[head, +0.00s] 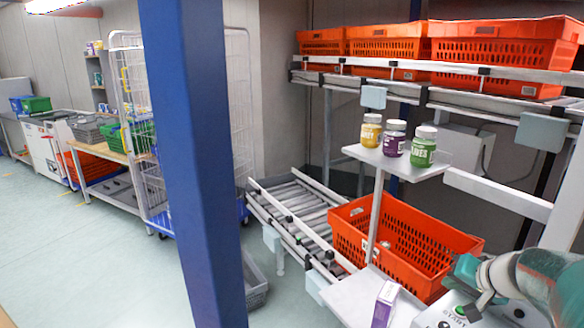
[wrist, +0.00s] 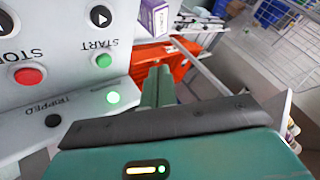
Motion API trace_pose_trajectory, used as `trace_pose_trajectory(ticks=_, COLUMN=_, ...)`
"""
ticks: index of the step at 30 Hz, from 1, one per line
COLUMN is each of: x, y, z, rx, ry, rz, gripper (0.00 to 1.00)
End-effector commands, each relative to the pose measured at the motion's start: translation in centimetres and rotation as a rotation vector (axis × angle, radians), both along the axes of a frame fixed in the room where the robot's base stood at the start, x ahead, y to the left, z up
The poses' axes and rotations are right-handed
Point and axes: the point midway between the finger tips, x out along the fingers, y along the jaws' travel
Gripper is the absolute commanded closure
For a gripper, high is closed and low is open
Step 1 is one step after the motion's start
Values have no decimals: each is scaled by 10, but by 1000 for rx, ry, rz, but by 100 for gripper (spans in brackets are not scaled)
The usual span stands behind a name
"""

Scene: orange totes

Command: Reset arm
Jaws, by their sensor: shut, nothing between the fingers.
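My arm (head: 535,280) shows at the lower right of the head view, over a control panel (head: 432,318). My gripper (wrist: 157,76) shows in the wrist view with its two green fingers together and nothing between them. I cannot tell whether the fingers touch the panel.
A purple and white box (head: 385,304) stands on a ledge near the panel. An orange tote (head: 456,236) sits behind it on a roller conveyor. Three jars, yellow (head: 371,132), purple (head: 395,138) and green (head: 423,147), stand on a small shelf. A blue post (head: 190,160) crosses the left-centre view.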

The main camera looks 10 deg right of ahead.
Motion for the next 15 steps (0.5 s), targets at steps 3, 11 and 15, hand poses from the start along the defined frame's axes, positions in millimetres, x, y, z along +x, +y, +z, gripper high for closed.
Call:
trace_pose_trajectory(ticks=3, x=-10, y=77, z=18, rx=-37, ry=46, rz=146, gripper=100)
trace_pose_trajectory(ticks=11, x=-75, y=200, z=32, rx=-194, ry=167, rz=391, gripper=100)
trace_pose_trajectory(ticks=15, x=-117, y=236, z=31, rx=-317, ry=208, rz=472, gripper=100)
